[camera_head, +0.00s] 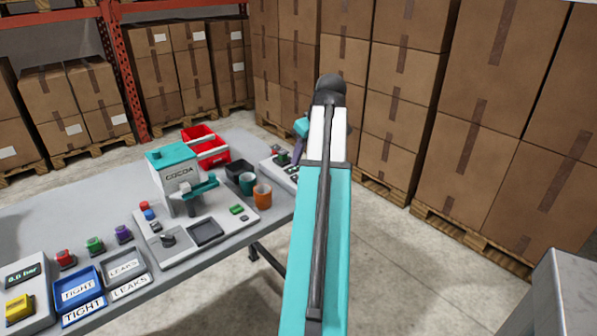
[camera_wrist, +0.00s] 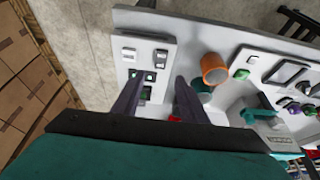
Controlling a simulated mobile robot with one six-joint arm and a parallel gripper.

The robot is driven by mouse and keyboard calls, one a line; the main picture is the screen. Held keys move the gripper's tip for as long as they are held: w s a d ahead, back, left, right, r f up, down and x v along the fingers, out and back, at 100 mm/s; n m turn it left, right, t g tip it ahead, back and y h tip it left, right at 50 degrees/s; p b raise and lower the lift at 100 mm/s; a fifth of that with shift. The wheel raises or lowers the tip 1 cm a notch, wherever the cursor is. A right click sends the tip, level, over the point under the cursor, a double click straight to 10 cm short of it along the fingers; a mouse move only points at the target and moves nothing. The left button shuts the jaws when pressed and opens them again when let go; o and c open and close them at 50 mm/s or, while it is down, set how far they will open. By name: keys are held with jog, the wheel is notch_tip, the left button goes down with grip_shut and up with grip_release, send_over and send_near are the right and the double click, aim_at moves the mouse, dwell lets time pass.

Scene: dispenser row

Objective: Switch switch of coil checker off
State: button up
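A pale panel (camera_wrist: 150,66) at the table's end, seen in the wrist view, carries light rocker-like switches (camera_wrist: 160,57) and small dark squares. No label on it is readable, so I cannot confirm it is the coil checker. In the head view the same end of the table has a pale device (camera_head: 270,167), partly hidden by my arm. My gripper (camera_wrist: 157,88) is open, its two dark fingers apart over the panel's near part. No object shows clamped between them. In the head view my gripper (camera_head: 298,148) is mostly behind my arm.
Beside the panel stand an orange cup (camera_head: 262,196), a dark cup (camera_head: 246,184) and a cocoa dispenser (camera_head: 176,180). Tight and leaks trays (camera_head: 82,288) lie front left. Stacked cartons (camera_head: 405,100) line the right; floor between is clear.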

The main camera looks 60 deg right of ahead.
aim_at(295, 177)
jog(key=shift+p+x, duration=0.3)
jog(key=shift+x, duration=3.95)
jog(key=shift+s, duration=0.1)
